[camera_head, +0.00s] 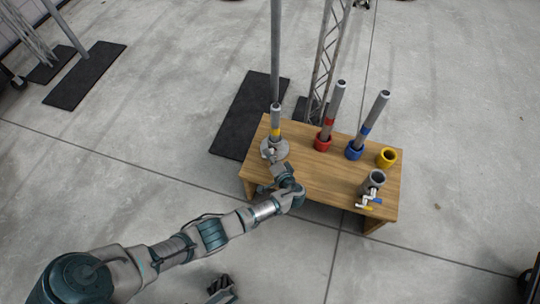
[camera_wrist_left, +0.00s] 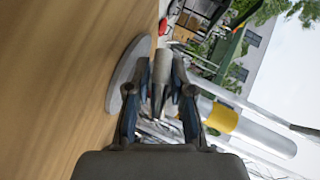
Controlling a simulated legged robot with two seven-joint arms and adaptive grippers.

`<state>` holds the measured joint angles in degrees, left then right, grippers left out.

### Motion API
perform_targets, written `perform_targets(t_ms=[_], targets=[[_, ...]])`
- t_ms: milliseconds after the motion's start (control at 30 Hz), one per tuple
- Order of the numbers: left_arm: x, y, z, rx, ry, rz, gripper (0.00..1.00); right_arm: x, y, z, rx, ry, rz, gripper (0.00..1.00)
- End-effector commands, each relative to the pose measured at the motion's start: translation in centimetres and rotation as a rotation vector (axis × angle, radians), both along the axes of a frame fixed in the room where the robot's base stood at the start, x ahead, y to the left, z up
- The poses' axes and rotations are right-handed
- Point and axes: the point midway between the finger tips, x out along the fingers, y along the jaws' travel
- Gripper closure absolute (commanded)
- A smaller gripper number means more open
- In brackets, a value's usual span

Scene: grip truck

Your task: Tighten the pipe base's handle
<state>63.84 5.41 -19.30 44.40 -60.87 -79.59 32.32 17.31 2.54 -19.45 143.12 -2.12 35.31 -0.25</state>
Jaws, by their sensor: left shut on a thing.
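The grey pipe base (camera_head: 281,151) stands at the left end of the wooden table, with an upright grey pipe with a yellow band (camera_head: 276,131) in it. My left gripper (camera_head: 275,166) is at the near side of this base. In the left wrist view its two fingers (camera_wrist_left: 162,85) are shut on the grey handle (camera_wrist_left: 161,66), beside the round base plate (camera_wrist_left: 126,72). The yellow-banded pipe (camera_wrist_left: 222,118) runs to the right behind the fingers. My right gripper (camera_head: 221,288) shows partly at the bottom edge, apart from the table; its jaw state is unclear.
On the wooden table (camera_head: 310,178) stand pipes in a red holder (camera_head: 323,143) and a blue holder (camera_head: 354,150), a yellow ring (camera_head: 386,157) and a grey fitting with coloured handles (camera_head: 372,187).

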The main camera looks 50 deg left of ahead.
Motion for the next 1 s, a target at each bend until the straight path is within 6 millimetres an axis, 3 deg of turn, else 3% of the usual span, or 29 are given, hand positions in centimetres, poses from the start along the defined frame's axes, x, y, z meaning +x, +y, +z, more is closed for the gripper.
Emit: perform_targets(t_ms=[933, 967, 1000], targets=[[0.28, -0.56, -0.15, -0.009, -0.003, -0.013, 1.0, -0.05, -0.03, 0.03, 0.001, -0.002, 0.0, 0.37], [0.29, -0.57, -0.15, -0.009, -0.003, -0.013, 0.76, -0.04, -0.02, 0.02, 0.001, -0.002, 0.0, 0.37], [0.28, -0.57, -0.16, -0.009, -0.002, -0.012, 0.67, -0.04, -0.02, 0.02, 0.001, -0.002, 0.0, 0.37]])
